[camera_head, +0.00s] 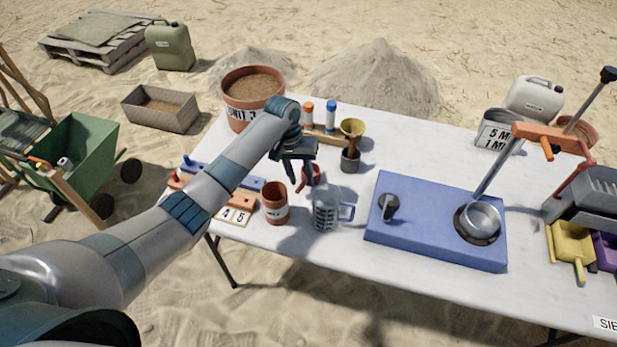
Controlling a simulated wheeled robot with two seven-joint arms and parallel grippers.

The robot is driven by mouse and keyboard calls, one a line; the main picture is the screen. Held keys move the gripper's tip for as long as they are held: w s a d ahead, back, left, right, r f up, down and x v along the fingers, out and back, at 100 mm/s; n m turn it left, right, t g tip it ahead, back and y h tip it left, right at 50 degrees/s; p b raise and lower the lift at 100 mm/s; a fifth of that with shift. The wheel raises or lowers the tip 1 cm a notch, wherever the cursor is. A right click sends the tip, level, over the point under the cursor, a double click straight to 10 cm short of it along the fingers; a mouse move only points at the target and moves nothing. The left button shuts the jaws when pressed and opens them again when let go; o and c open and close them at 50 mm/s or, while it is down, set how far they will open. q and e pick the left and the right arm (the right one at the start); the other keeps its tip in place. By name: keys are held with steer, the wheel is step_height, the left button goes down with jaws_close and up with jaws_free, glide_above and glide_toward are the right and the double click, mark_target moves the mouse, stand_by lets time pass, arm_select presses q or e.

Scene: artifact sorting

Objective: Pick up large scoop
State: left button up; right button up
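A yellow scoop (571,243) and a purple scoop (605,250) lie at the table's right end. I cannot tell by sight which one is the large scoop. My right gripper is not in view.
A terracotta pot (275,203) and clear measuring jug (325,214) stand in front of my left gripper. A large soil pot (246,115) stands behind my arm.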

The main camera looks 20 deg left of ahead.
mark_target(302, 183)
arm_select(q)
steer(key=shift+w+d+f+p, duration=0.15)
steer(key=shift+f+p, duration=0.15)
steer(key=shift+f, duration=0.7)
steer(key=shift+d+f+p, duration=0.1)
steer(key=shift+f+p, duration=0.15)
steer(key=shift+f, duration=0.75)
jaws_close()
